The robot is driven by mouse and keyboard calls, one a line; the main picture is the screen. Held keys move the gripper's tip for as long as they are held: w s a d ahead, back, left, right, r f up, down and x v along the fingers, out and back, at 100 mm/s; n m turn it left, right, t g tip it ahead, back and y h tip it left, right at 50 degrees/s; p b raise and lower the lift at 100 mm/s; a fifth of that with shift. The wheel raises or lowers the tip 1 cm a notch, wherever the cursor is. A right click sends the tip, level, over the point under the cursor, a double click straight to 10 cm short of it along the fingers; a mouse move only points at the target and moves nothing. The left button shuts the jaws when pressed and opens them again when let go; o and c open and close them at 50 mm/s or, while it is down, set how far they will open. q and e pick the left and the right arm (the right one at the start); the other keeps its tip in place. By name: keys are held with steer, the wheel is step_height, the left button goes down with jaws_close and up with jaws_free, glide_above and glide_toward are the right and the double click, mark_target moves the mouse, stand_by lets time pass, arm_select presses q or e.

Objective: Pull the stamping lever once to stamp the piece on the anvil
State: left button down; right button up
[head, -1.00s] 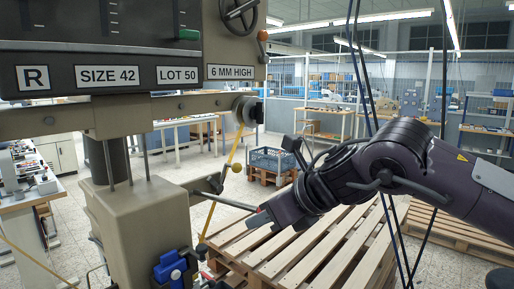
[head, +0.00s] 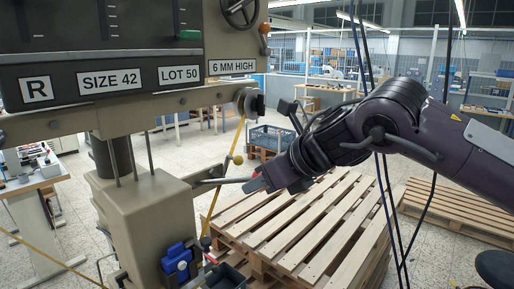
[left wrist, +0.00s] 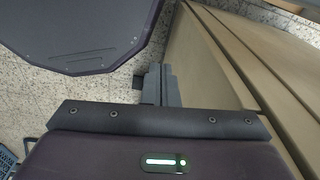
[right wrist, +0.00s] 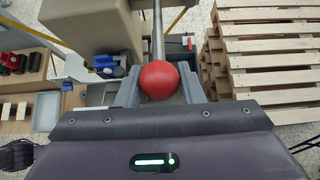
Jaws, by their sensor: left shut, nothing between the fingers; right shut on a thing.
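The stamping lever (head: 222,181) is a grey rod coming out of the right side of the beige press (head: 150,205), about level in the head view. Its red ball knob (right wrist: 159,80) sits between the fingers of my right gripper (head: 258,184), which is shut on it. The rod runs from the knob toward the press in the right wrist view. My left gripper (left wrist: 156,85) shows only in the left wrist view, shut and empty beside a beige surface. I cannot make out the anvil or the piece on it.
Wooden pallets (head: 300,220) lie on the floor below my right arm. A blue crate (head: 272,138) stands behind. A yellow hose (head: 231,175) and a blue fitting (head: 177,260) are close to the press. Dark cables (head: 385,190) hang in front of my right arm.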

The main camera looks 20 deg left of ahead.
steer(key=r+p, duration=0.2)
steer(key=r, duration=0.1)
steer(key=shift+w+a, duration=0.2)
steer(key=shift+a, duration=0.15)
steer(key=r+p, duration=0.1)
steer(key=a+r+p, duration=0.1)
steer(key=r+p, duration=0.1)
steer(key=p, duration=0.1)
steer(key=shift+w+a, duration=0.2)
steer(key=shift+w, duration=0.1)
steer(key=o, duration=0.7)
steer(key=shift+r, duration=0.1)
steer(key=o, duration=0.5)
steer(key=shift+s+d, duration=0.1)
steer(key=shift+d, duration=0.1)
steer(key=shift+f, duration=0.2)
